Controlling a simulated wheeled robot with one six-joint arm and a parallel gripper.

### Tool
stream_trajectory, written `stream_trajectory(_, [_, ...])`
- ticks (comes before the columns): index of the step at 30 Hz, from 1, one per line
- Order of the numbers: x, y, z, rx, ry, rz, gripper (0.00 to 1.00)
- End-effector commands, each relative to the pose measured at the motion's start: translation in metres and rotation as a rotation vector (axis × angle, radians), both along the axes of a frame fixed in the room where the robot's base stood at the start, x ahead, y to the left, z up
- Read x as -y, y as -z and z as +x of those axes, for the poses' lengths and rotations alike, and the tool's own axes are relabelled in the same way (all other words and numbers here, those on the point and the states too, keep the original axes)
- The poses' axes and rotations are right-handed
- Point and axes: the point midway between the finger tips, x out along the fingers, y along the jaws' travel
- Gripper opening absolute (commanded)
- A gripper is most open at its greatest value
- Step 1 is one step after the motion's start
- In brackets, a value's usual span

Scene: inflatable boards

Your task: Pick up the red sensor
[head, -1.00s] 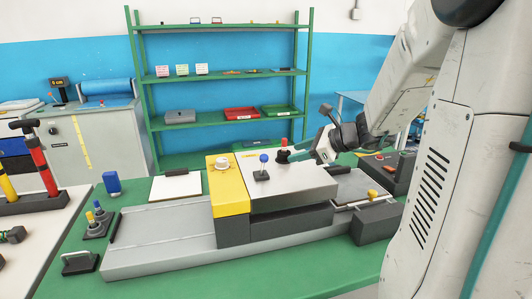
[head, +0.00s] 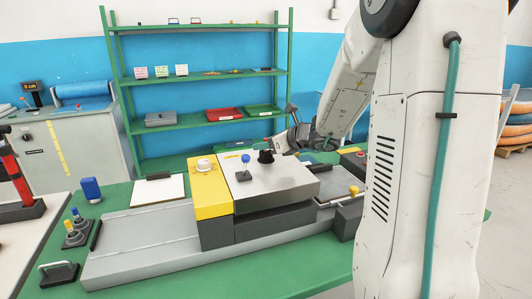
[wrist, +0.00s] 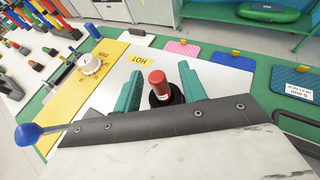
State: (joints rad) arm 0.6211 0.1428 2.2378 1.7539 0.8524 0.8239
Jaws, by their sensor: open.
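The red sensor (wrist: 157,82) stands upright in a black base on the white top plate, near the printed word HOT in the wrist view. In the head view its black base (head: 266,157) shows on the pale top of the machine, and its red part is mostly hidden. My gripper (wrist: 160,72) is open, with one teal finger to the left of the sensor and one to the right. Gaps show on both sides. In the head view my gripper (head: 276,143) is right at the sensor, its fingers hard to make out.
A blue-knobbed lever (head: 245,160) stands left of the sensor on the same machine. A white knob (head: 203,165) sits on the yellow panel (head: 210,192). A green shelf rack (head: 196,96) stands behind. A yellow-topped knob (head: 353,191) is at right.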

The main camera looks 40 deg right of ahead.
Motion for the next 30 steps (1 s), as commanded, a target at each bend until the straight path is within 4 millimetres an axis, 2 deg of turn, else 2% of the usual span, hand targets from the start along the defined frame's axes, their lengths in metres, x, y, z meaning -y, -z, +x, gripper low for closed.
stream_trajectory(3, [0.000,0.000,0.000,0.000,0.000,0.000,0.41])
stream_trajectory(7, [0.000,0.000,0.000,0.000,0.000,0.000,0.05])
stream_trajectory(8, [0.000,0.000,0.000,0.000,0.000,0.000,0.00])
stream_trajectory(20, [0.000,-0.004,0.000,0.002,-0.001,-0.001,0.00])
stream_trajectory(23, [0.000,-0.011,0.000,0.002,-0.001,-0.001,0.00])
stream_trajectory(28, [0.000,-0.035,0.000,0.003,-0.001,-0.004,0.00])
stream_trajectory(29, [0.001,-0.039,-0.002,0.003,0.000,-0.004,0.00])
stream_trajectory(30, [0.006,-0.037,-0.012,0.000,0.004,-0.001,0.00])
